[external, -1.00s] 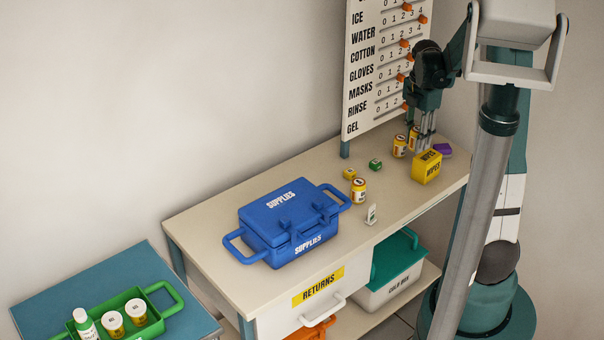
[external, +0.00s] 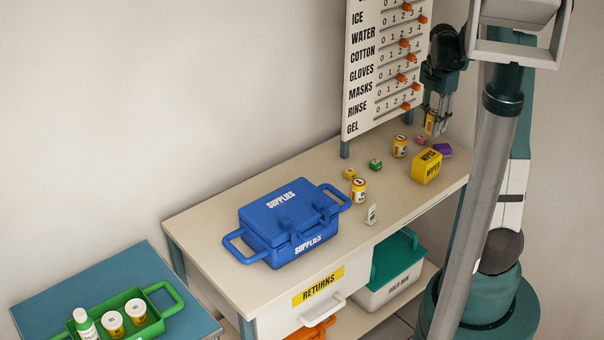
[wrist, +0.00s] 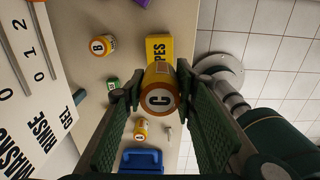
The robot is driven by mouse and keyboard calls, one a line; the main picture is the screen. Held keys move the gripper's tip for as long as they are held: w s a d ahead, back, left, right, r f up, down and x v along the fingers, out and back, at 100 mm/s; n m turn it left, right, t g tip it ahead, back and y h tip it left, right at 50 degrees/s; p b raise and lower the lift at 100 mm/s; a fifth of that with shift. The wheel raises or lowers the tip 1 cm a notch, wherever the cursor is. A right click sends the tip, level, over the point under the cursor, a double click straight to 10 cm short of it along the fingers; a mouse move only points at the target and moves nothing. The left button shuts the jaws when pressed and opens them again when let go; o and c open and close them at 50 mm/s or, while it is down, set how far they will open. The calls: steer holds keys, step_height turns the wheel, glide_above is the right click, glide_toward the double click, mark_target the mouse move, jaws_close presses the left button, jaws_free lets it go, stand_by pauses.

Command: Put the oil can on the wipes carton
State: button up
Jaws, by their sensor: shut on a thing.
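My gripper (external: 434,112) is shut on a yellow-orange can marked C (wrist: 160,98). It holds this can (external: 431,124) above the far right end of the table, clear of the top. No readable "oil" word shows on it. The yellow wipes carton (external: 427,168) stands on the table near its right edge, nearer the camera than the held can and lower. In the wrist view the carton (wrist: 160,46) is partly hidden behind the held can. Two similar cans stand on the table: one marked B (wrist: 102,45), and another (external: 359,190) near the blue box.
Green (external: 375,164) and yellow (external: 350,174) blocks lie further left. The blue supplies box (external: 289,222) fills the table's left part. The lettered board (external: 384,70) stands behind.

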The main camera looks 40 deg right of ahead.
glide_above(431, 155)
steer(key=shift+s+f, duration=0.1)
steer(key=shift+f, duration=2.5)
steer(key=shift+f, duration=2.05)
steer(key=shift+f+b, duration=0.25)
steer(key=shift+b, duration=0.15)
steer(key=o, duration=0.9)
steer(key=shift+r, duration=0.1)
steer(key=shift+r, duration=0.1)
steer(key=shift+r+p, duration=0.55)
steer(key=shift+r, duration=5.5)
